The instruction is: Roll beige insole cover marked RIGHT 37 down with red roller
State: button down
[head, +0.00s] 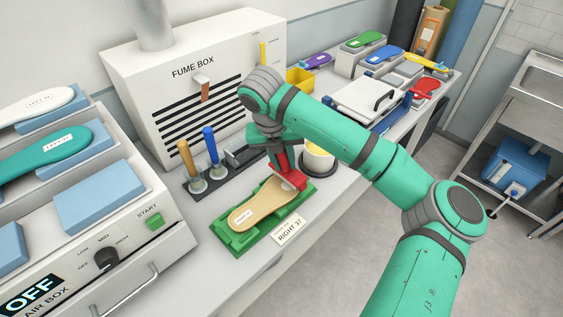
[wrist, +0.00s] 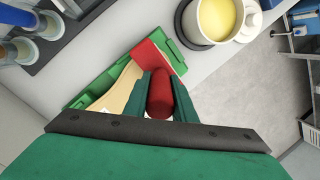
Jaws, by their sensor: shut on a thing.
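The beige insole cover (head: 262,204) lies in a green holder (head: 238,241), with a small white label on it. A card reading RIGHT 37 (head: 289,231) sits at the holder's front edge. My gripper (head: 283,160) is shut on the red roller (head: 285,168) above the cover's far right end. In the wrist view the roller's red handle (wrist: 160,95) stands between my gripper's fingers (wrist: 160,92). The cover (wrist: 118,88) and green holder (wrist: 85,97) show partly there. Whether the roller touches the cover is hard to tell.
A pot with yellow contents (head: 318,158) stands close behind the holder. A rack with orange and blue-handled tools (head: 212,178) is to the left. The fume box (head: 190,80) is behind, and the air box (head: 110,255) reads OFF at left.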

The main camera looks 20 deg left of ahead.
jog(key=shift+w+d+r+v, duration=0.1)
jog(key=shift+w+v, duration=0.2)
jog(key=shift+v, duration=1)
jog(key=shift+w+d+r+v, duration=0.1)
jog(key=shift+w+v, duration=0.2)
jog(key=shift+v, duration=1)
jog(key=shift+w+d+r+v, duration=0.15)
jog(key=shift+w+v, duration=0.1)
jog(key=shift+v, duration=1.05)
jog(key=shift+f, duration=0.15)
jog(key=shift+f, duration=0.15)
jog(key=shift+s+x, duration=0.25)
jog(key=shift+x, duration=0.8)
jog(key=shift+s+x, duration=0.2)
jog(key=shift+x, duration=0.8)
jog(key=shift+s+x, duration=0.25)
jog(key=shift+x, duration=0.8)
jog(key=shift+a+f, duration=0.2)
jog(key=shift+f, duration=0.65)
jog(key=shift+s, duration=0.15)
jog(key=s+a, duration=0.5)
jog(key=s, duration=0.8)
jog(key=shift+a, duration=0.25)
